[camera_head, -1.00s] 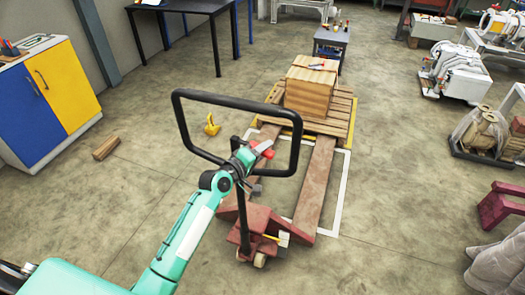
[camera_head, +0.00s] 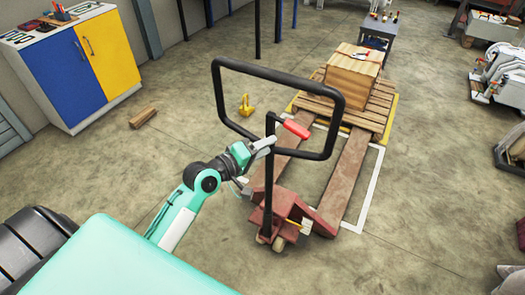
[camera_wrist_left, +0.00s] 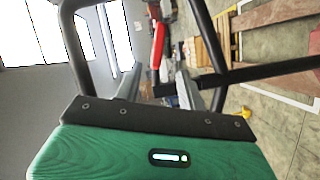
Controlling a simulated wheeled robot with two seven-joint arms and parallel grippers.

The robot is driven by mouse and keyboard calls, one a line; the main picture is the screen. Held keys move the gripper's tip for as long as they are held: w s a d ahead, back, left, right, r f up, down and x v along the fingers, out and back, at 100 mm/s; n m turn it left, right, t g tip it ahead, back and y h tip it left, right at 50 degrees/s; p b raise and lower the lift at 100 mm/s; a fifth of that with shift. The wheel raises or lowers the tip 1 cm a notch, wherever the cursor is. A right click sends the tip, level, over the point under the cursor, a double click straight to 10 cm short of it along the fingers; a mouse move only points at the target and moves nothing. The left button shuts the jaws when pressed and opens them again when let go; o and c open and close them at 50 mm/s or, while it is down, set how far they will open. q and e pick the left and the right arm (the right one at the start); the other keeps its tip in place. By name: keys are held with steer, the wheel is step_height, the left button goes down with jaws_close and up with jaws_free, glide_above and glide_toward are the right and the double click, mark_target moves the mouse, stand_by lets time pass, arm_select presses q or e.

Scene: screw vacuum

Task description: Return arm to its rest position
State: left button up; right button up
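A dark red pallet jack (camera_head: 283,208) stands mid-view with a black loop handle (camera_head: 214,92) and a red lever (camera_head: 297,129) on it. My left gripper (camera_head: 266,146) is beside the handle post, just left of the red lever, and looks empty. In the left wrist view its two grey fingers (camera_wrist_left: 160,88) are apart, with the red lever (camera_wrist_left: 157,45) showing beyond the gap. Black handle bars (camera_wrist_left: 195,40) pass close around the fingers; whether they touch is unclear. My right gripper is not in view.
A wooden pallet (camera_head: 372,112) with a wooden box (camera_head: 352,78) sits at the forks' far end. A blue and yellow cabinet (camera_head: 75,75) stands at the left. A wood block (camera_head: 143,117) and a small yellow object (camera_head: 246,105) lie on otherwise open floor.

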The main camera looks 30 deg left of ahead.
arm_select(q)
steer(key=shift+s+a, duration=0.1)
steer(key=shift+s, duration=0.2)
steer(key=a+f+m+g+y, duration=0.1)
steer(key=a+f+g+y, duration=0.1)
steer(key=f, duration=1.1)
steer(key=a+f+g+y, duration=0.1)
steer(key=f+g+y, duration=0.1)
steer(key=f, duration=1)
steer(key=s+a+f+m+g+y, duration=0.1)
steer(key=s+f, duration=0.4)
steer(key=f, duration=0.4)
steer(key=s+f+m+g, duration=0.2)
steer(key=s+f, duration=0.2)
steer(key=f, duration=0.5)
steer(key=s+d+f+m+g+y, duration=0.1)
steer(key=s+f+m+g, duration=0.3)
steer(key=s+f, duration=1.35)
steer(key=s+f+m+g, duration=0.1)
steer(key=s+f+m, duration=0.1)
steer(key=s, duration=0.8)
steer(key=s+d+f+m+g, duration=0.1)
steer(key=s+f+m+g, duration=0.1)
steer(key=s, duration=0.7)
steer(key=shift+s+d+f+y, duration=0.15)
steer(key=shift+s+f+y, duration=0.25)
steer(key=shift+f, duration=0.4)
